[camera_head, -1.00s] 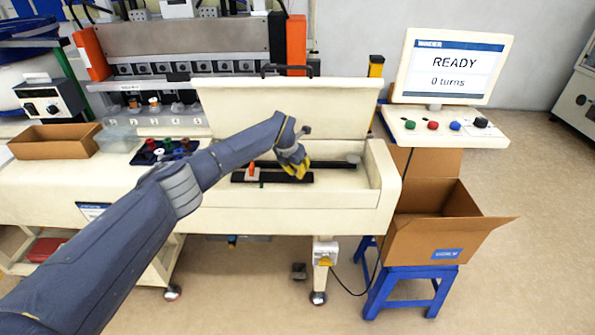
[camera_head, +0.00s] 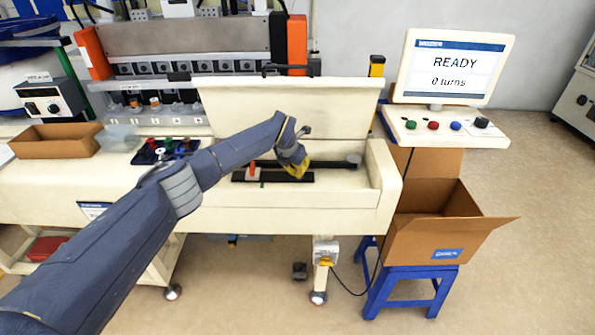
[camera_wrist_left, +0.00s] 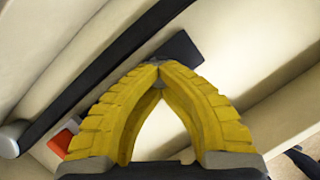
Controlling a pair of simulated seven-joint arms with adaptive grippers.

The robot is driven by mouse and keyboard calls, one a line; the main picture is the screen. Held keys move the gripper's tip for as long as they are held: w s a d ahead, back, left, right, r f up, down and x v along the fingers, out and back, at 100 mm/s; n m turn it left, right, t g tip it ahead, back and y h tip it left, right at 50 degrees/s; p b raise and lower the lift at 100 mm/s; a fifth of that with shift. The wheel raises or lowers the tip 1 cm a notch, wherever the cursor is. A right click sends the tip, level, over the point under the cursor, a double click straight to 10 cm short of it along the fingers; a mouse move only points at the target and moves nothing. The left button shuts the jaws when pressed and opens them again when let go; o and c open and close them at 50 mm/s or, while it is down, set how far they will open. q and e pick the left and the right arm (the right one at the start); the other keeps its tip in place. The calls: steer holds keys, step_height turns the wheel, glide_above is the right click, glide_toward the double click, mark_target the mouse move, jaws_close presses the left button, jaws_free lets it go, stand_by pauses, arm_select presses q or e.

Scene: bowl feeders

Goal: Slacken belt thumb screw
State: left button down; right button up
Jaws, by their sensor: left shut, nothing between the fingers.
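My left gripper (camera_head: 297,173) is inside the open bay of the cream machine, over the black slotted plate (camera_head: 222,177). In the left wrist view its yellow fingers (camera_wrist_left: 158,66) meet at the tips with nothing between them. The fingertips appear over the end of the dark plate (camera_wrist_left: 184,48); I cannot tell whether they touch it. An orange-red part (camera_head: 252,168) stands on the plate to the left of the gripper. The black belt (camera_head: 335,164) runs behind it to a grey roller (camera_head: 354,159). I cannot make out a thumb screw clearly. My right gripper is not in view.
The raised cream lid (camera_head: 350,105) stands behind the bay. The bay's front wall (camera_head: 300,196) and right end wall (camera_head: 381,165) bound the space. The monitor (camera_head: 455,68) reads READY, 0 turns. A cardboard box (camera_head: 430,240) stands at the right.

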arm_select(q)
steer(key=shift+w+d+r+n, duration=0.15)
steer(key=shift+d+r+n, duration=0.05)
steer(key=shift+r+n, duration=0.2)
steer(key=n+y, duration=0.1)
steer(key=n, duration=0.1)
steer(key=shift+d+n+t, duration=0.15)
steer(key=shift+n+t, duration=0.15)
steer(key=shift+t, duration=0.1)
steer(key=n+y, duration=0.2)
steer(key=n, duration=0.3)
steer(key=shift+d, duration=0.15)
steer(key=c, duration=1.6)
jaws_free()
steer(key=shift+f, duration=0.15)
steer(key=o, duration=0.5)
steer(key=shift+f, duration=0.15)
steer(key=v, duration=1.2)
